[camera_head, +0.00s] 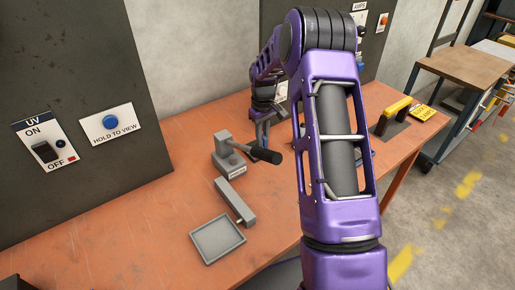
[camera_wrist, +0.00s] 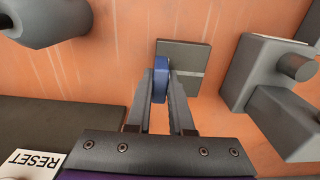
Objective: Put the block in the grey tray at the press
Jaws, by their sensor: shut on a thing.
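In the head view my gripper (camera_head: 264,128) is at the back of the bench, partly hidden by my arm, behind the press. The grey press (camera_head: 227,155) has a black-ended lever. The shallow grey tray (camera_head: 217,239) looks empty and lies nearer the front.
A grey bar (camera_head: 236,203) lies between press and tray. The orange bench (camera_head: 130,215) is clear to the left. Dark panels with a UV switch (camera_head: 45,150) stand behind.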

